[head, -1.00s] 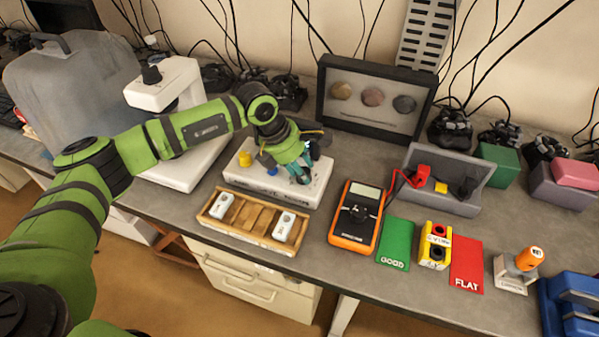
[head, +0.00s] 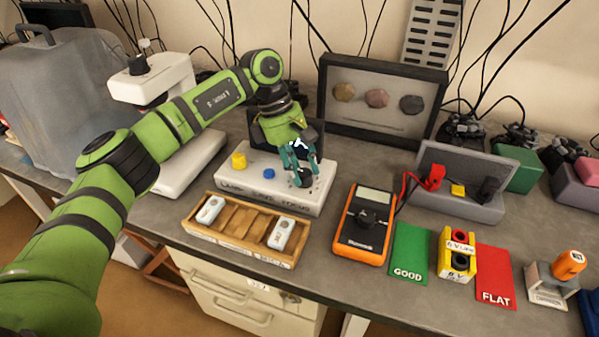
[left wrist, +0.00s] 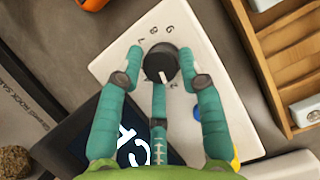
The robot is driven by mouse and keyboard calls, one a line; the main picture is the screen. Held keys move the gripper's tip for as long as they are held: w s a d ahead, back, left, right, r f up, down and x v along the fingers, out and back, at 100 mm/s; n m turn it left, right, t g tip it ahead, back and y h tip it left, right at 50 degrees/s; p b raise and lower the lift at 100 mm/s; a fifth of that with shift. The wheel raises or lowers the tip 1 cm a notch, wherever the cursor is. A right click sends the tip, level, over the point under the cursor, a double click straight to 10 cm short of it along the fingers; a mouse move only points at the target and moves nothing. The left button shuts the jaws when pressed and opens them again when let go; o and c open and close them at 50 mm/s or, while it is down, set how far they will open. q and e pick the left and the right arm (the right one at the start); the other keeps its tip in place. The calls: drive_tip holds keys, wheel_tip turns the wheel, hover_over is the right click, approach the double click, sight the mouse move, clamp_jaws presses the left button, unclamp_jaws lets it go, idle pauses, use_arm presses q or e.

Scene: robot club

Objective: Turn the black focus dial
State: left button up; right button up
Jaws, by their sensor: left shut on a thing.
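The black focus dial (head: 303,178) is at the right end of a white control box (head: 235,188). My left gripper (head: 299,174) reaches down over it from above. In the left wrist view the dial (left wrist: 161,63) is round with a pale pointer line, and letters are printed around it. The teal fingers of my left gripper (left wrist: 163,72) stand around the dial, shut on it. The box also carries a yellow knob (head: 239,160) and a blue knob (head: 269,174) to the left. My right gripper is not in view.
A wooden tray (head: 230,241) with slides lies in front of the box. An orange multimeter (head: 364,225) is to its right, and a framed rock display (head: 377,103) stands behind. A white microscope (head: 158,85) is at the left.

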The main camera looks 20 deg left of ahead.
use_arm(q)
drive_tip(key=shift+s+d+f+m+g, duration=0.2)
drive_tip(key=shift+d+m+g, duration=0.1)
drive_tip(key=shift+m, duration=0.3)
drive_tip(key=o, duration=1.1)
drive_tip(key=shift+d+r, duration=0.15)
drive_tip(key=shift+r, duration=0.05)
drive_tip(key=shift+w+a+r, duration=0.15)
drive_tip(key=shift+a+r, duration=0.2)
drive_tip(key=v, duration=1.1)
drive_tip(key=shift+d+r, duration=0.2)
drive_tip(key=shift+d, duration=0.1)
